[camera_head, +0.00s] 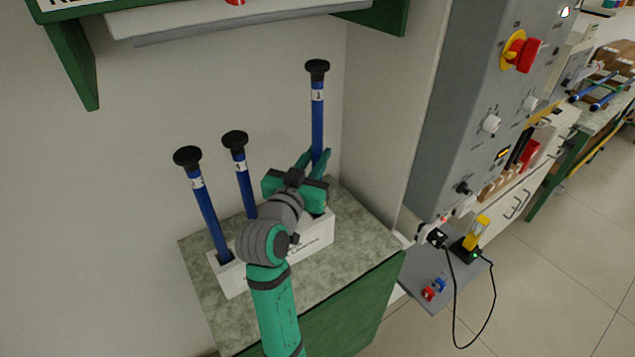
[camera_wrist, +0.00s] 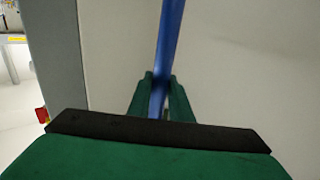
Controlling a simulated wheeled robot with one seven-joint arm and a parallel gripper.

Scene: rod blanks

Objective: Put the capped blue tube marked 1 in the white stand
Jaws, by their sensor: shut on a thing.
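My gripper (camera_head: 316,161) is shut on the rightmost blue tube (camera_head: 317,118), which has a black cap and a white label with a mark too small to read surely. This tube is near upright over the right end of the white stand (camera_head: 235,283); its lower end is hidden behind my gripper. In the wrist view the blue tube (camera_wrist: 171,35) runs up from between the green fingers (camera_wrist: 160,95). Two more black-capped blue tubes, one at the left (camera_head: 207,215) and one in the middle (camera_head: 243,180), lean in the stand. The middle one's foot is hidden by my arm.
The stand is on a speckled worktop (camera_head: 340,260) against a wall, with bare surface in front. A green-framed shelf (camera_head: 240,20) hangs above. A grey control cabinet (camera_head: 465,110) with a red knob stands to the right, beyond a pale side panel (camera_head: 385,100).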

